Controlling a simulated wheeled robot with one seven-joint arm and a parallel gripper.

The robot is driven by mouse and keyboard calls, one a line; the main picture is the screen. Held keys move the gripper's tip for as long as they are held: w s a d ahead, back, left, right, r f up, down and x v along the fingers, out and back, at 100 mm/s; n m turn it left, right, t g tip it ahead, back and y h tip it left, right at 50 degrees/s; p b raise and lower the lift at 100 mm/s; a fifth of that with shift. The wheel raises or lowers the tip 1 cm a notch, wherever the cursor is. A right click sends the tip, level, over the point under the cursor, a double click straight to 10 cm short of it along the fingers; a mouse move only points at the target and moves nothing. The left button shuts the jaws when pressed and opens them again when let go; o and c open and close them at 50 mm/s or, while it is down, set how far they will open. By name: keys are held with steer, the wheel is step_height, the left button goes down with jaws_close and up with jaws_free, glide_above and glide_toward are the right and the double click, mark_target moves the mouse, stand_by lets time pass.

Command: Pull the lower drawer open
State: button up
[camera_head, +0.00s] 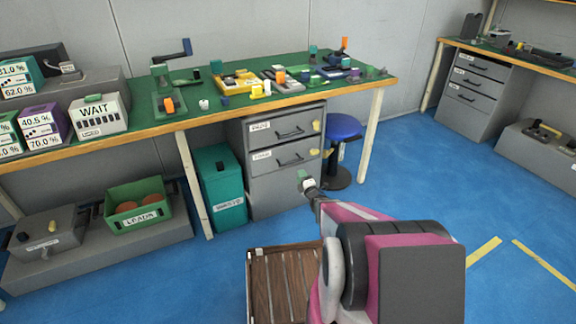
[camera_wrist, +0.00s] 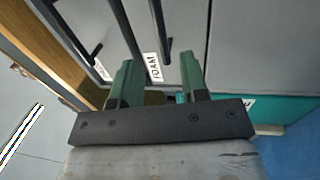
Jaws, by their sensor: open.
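The grey cabinet (camera_head: 235,135) stands under the green-topped bench. Its lower drawer (camera_head: 285,168) has a black bar handle (camera_head: 290,160), a white label and a yellow tab at its right. The drawer looks shut. In the wrist view the lower drawer's label (camera_wrist: 153,67) reads FOAM, and its handle (camera_wrist: 161,28) stands just beyond the gap between my fingers. My gripper (camera_head: 304,176) is in front of the cabinet, below that handle. In the wrist view my gripper (camera_wrist: 158,72) has its green fingers apart with nothing held; contact with the handle cannot be seen.
The upper drawer (camera_head: 278,133) above also looks shut. A teal bin (camera_head: 222,188) stands left of the cabinet. A blue stool (camera_head: 344,128) and a bench leg (camera_head: 370,135) are at the right. A slatted wooden box (camera_head: 284,285) is in front. Blue floor lies open at right.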

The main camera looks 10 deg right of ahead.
mark_target(291, 162)
steer(key=x, duration=1)
steer(key=shift+w+a, duration=0.25)
steer(key=shift+w, duration=0.05)
steer(key=shift+r, duration=0.1)
jaws_close()
